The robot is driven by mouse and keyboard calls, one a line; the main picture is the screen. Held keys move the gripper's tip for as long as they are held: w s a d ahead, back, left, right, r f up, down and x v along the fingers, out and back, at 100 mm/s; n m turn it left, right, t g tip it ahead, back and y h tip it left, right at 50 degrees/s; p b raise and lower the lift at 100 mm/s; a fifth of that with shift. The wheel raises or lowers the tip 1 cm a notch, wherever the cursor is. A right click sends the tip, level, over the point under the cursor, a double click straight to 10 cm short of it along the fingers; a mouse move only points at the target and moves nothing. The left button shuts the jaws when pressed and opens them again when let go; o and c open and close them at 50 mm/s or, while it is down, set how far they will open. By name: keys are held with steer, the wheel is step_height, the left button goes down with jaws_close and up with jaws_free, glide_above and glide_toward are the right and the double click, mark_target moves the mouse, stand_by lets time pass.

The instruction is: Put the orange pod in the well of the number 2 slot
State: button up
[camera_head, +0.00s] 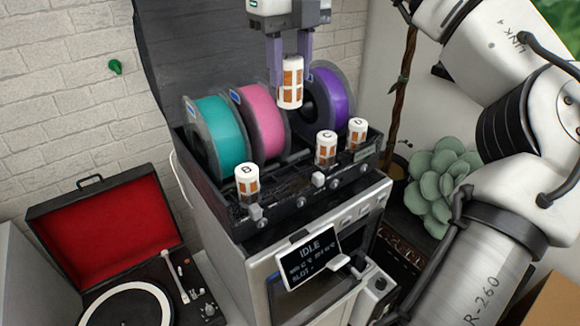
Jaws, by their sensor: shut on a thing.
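My gripper (289,66) is shut on a white pod with orange windows (290,96). It holds the pod upright above the dark rack (290,190), in front of the gap between the pink and purple spools. No letter on the held pod can be read. Similar white pods with orange windows stand along the rack's front: pod B (247,182) at left, pod C (326,148) and pod D (357,132) at right. Between B and C is a stretch of the rack front without a pod. I cannot read slot numbers, and the wells are too small to make out.
Teal (226,134), pink (262,118) and purple (330,98) spools stand in the rack behind the pods. Below is a machine with a tilted screen (308,257) reading IDLE. An open red-lined record player (120,235) is at left, a plant (437,182) at right.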

mark_target(290, 93)
step_height(290, 93, down, 17)
steer(key=shift+w+f+b, duration=0.1)
steer(key=shift+b, duration=0.35)
steer(key=o, duration=1)
step_height(290, 93, up, 12)
steer(key=shift+r, duration=0.2)
